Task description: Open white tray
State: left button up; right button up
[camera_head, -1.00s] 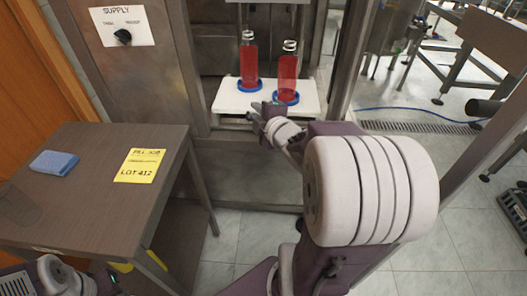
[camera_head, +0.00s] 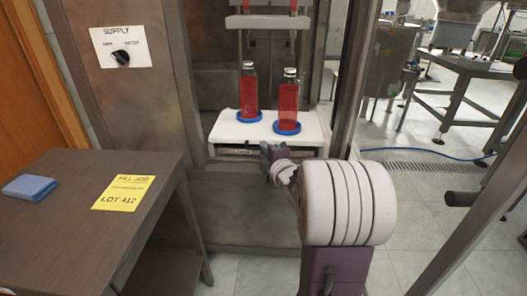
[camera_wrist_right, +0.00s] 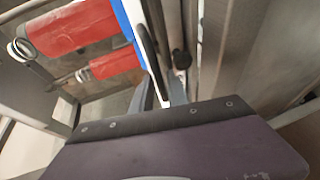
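The white tray (camera_head: 225,131) sits at the front of the supply cabinet and carries two bottles of red liquid, a left one (camera_head: 249,90) and a right one (camera_head: 289,98), upright on blue rings. In the right wrist view, a strip of the white tray (camera_wrist_right: 134,10) and a dark handle-like bar (camera_wrist_right: 150,50) lie by my grey fingertips (camera_wrist_right: 160,92). I cannot tell whether the fingers are closed on the bar. My left gripper is not in view.
A brown table (camera_head: 60,235) at the left holds a folded blue cloth (camera_head: 30,187) and a yellow lot sheet (camera_head: 123,193). A supply panel with a black knob (camera_head: 121,58) is on the cabinet. A metal post (camera_head: 355,80) stands right of the tray.

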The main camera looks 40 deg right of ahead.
jog(key=shift+x, duration=0.9)
grip_shut()
dwell(0.8)
